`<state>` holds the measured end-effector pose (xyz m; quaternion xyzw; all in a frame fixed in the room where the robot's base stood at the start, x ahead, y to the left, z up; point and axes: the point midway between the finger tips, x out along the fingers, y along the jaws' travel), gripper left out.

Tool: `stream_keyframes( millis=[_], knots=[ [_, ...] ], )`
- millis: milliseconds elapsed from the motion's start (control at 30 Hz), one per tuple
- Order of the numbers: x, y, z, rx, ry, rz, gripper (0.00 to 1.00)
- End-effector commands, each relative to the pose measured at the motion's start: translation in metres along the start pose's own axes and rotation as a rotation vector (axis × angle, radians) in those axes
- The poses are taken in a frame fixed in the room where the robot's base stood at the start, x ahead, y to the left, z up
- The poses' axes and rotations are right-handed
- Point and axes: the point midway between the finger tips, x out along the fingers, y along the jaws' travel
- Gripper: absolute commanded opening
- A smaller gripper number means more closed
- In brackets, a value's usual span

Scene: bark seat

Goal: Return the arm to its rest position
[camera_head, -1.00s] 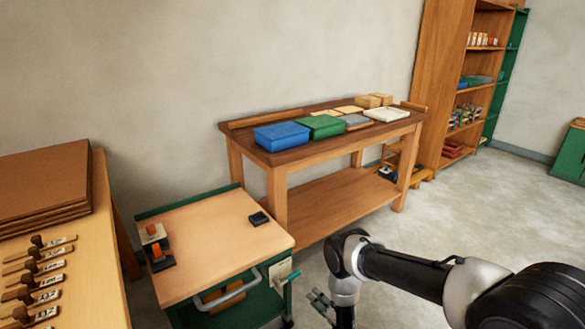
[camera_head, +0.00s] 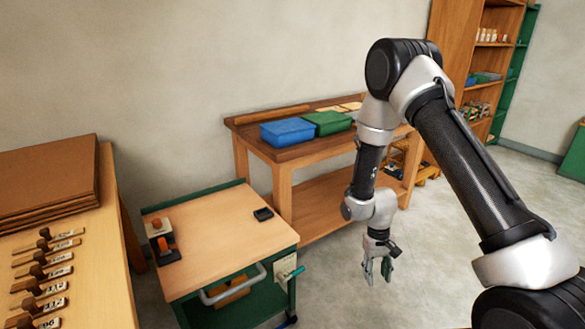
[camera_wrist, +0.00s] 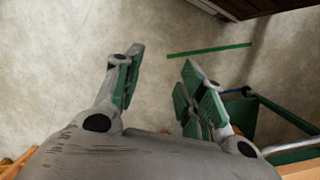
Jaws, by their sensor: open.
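My gripper (camera_head: 377,272) hangs pointing down at the end of my arm in the head view, over bare floor to the right of the green cart. My arm is raised and bent, with its elbow high in front of the workbench. In the wrist view my gripper (camera_wrist: 160,75) has its two green-padded fingers spread wide, with nothing between them but floor behind.
The green cart (camera_head: 215,225) with a wooden top stands left of my gripper, its handle also showing in the wrist view (camera_wrist: 290,146). The workbench (camera_head: 285,155) carries a blue bin (camera_head: 287,132) and a green bin (camera_head: 327,122). Floor (camera_head: 440,225) on the right is clear.

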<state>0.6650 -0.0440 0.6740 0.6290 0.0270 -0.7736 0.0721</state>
Motion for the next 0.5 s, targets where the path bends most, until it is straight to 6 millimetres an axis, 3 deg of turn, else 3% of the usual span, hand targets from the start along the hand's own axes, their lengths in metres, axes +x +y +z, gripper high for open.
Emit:
stream_keyframes(
  millis=[33, 200, 400, 500],
  knots=[
    [-0.035, 0.007, 0.011, -0.007, -0.009, 0.001, 0.40],
    [-0.133, 0.030, 0.068, -0.031, -0.058, -0.004, 0.40],
    [-0.224, 0.052, 0.144, -0.034, -0.054, -0.024, 0.40],
    [-0.259, 0.060, 0.181, -0.020, -0.020, -0.036, 0.40]
  ],
)
